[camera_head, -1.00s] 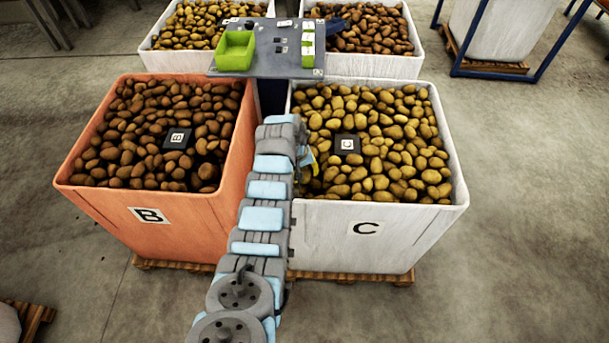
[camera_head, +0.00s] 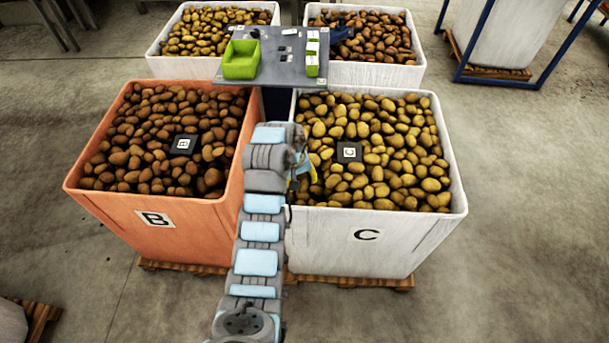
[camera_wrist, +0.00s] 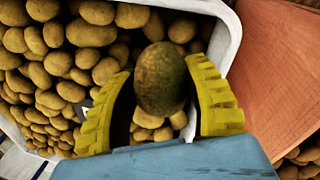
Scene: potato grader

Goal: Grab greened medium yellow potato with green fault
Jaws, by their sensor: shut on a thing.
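My gripper (camera_wrist: 158,72) shows in the wrist view with two ribbed yellow fingers, shut on a potato (camera_wrist: 161,84). The potato is oval and dark olive-green with a brownish side. It sits between the fingers, above the yellow potatoes of bin C. In the head view my gripper (camera_head: 305,178) is a small yellow patch beside my arm, at the left side of bin C (camera_head: 400,245). The held potato cannot be made out there.
Orange bin B (camera_head: 190,225), full of brown potatoes, stands left of white bin C. Black marker plates (camera_head: 349,152) lie on both heaps. Behind, a grey table (camera_head: 285,70) carries a green tray (camera_head: 241,60) and small items. Two more potato bins stand beyond.

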